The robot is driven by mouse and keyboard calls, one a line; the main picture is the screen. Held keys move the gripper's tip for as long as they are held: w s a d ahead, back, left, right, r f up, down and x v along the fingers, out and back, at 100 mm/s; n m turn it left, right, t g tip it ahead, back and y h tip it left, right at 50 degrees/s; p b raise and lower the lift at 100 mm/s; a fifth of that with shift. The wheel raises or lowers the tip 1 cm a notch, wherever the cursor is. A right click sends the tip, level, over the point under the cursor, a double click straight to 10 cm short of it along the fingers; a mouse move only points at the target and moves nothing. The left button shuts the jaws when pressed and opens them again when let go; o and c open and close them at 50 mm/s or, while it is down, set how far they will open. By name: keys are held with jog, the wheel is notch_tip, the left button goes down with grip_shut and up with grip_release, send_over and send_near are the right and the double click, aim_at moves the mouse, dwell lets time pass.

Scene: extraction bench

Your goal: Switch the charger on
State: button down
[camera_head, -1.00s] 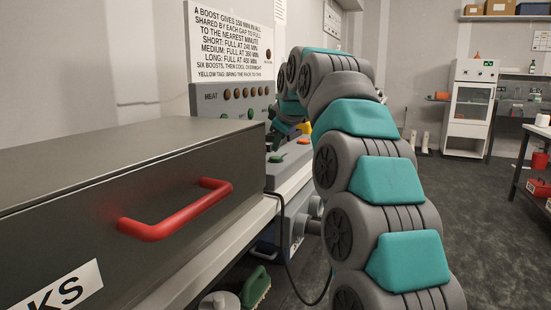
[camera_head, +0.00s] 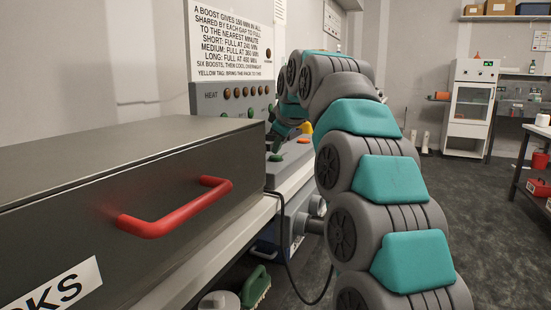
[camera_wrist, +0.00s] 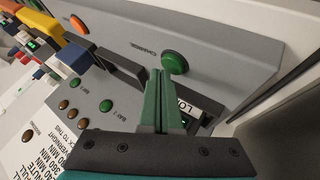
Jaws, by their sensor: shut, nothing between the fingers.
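The charger is a grey panel (camera_wrist: 225,40) with a round green button (camera_wrist: 174,63) beside the word CHARGE. The button also shows in the head view (camera_head: 276,158). An orange button (camera_wrist: 78,24) sits farther along the panel. My gripper (camera_wrist: 160,72) is shut and empty, its green fingertips right at the near side of the green button. I cannot tell whether they touch it. In the head view my gripper (camera_head: 277,147) is above the green button, partly hidden by my arm.
A dark drawer unit with a red handle (camera_head: 175,209) stands at the left front. A sign (camera_head: 232,42) hangs above the panel's row of brown lamps (camera_head: 238,94). Coloured packs (camera_wrist: 77,63) stand in the bays. A cable (camera_head: 288,265) hangs below.

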aim_at(278, 157)
jog(key=shift+f, duration=0.4)
dwell(0.7)
dwell(0.3)
jog(key=shift+r+p, duration=0.6)
jog(key=shift+r, duration=0.25)
notch_tip(278, 157, up, 3)
jog(key=p, duration=0.2)
jog(key=shift+p, duration=0.3)
jog(key=shift+r+p, duration=0.4)
jog(key=shift+r, duration=0.7)
jog(key=shift+f, duration=0.1)
